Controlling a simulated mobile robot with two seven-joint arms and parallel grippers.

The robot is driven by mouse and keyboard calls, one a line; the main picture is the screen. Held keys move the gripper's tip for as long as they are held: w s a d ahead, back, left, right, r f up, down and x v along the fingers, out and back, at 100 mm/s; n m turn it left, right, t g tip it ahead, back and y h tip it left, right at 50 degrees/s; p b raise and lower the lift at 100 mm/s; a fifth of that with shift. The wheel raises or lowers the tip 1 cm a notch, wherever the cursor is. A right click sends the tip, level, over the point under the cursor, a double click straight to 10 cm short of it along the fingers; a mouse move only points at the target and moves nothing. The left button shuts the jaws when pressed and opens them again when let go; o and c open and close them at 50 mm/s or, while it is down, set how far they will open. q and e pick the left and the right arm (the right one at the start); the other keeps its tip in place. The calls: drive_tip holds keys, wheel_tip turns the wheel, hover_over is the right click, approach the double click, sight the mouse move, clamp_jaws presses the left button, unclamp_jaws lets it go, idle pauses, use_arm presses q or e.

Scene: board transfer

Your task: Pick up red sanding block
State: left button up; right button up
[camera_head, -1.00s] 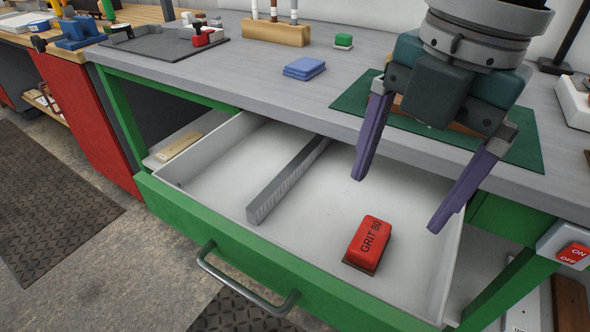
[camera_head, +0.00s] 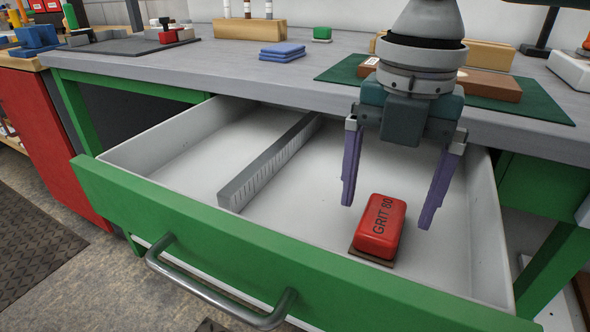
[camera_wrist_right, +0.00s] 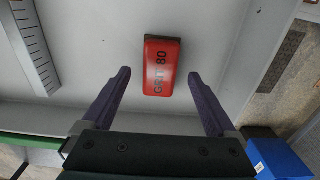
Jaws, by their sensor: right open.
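The red sanding block (camera_head: 381,226), marked GRIT 80, lies on the floor of the open drawer, right of a grey divider. It has a brown underside. In the right wrist view the red sanding block (camera_wrist_right: 161,66) lies ahead of the fingertips, centred between them. My right gripper (camera_head: 386,216) is open and empty, its two purple fingers pointing down behind and above the block. In the wrist view both fingers of the right gripper (camera_wrist_right: 158,74) are spread wider than the block. They look apart from it. My left gripper is not in view.
The drawer (camera_head: 255,260) has a green front with a grey handle (camera_head: 215,300). The grey divider (camera_head: 270,160) runs front to back. The worktop edge (camera_head: 300,98) overhangs the drawer's back. The drawer floor around the block is clear.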

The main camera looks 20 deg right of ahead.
wheel_tip(320, 180, down, 3)
drive_tip(key=shift+r, duration=0.15)
clamp_jaws()
idle(0.7)
